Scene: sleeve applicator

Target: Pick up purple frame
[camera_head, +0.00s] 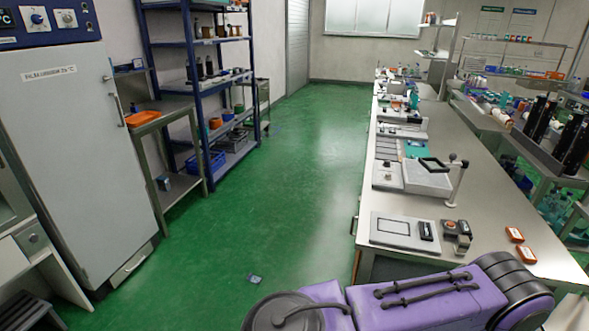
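I cannot make out a purple frame in the head view. A flat grey plate with a dark rectangular outline (394,227) lies near the front of the long bench (470,210). A black frame-shaped part (435,165) sits tilted on a light grey device (425,180) farther along the bench. The purple, black-jointed link at the bottom is part of my own body, and it hides the floor there. Neither of my grippers shows.
A lever stand (457,183) rises from the bench, with a small control box (457,232) in front and orange-topped boxes (515,235) at the right. A white cabinet (75,140) and blue shelving (205,90) stand left. The green floor (290,180) between is mostly clear.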

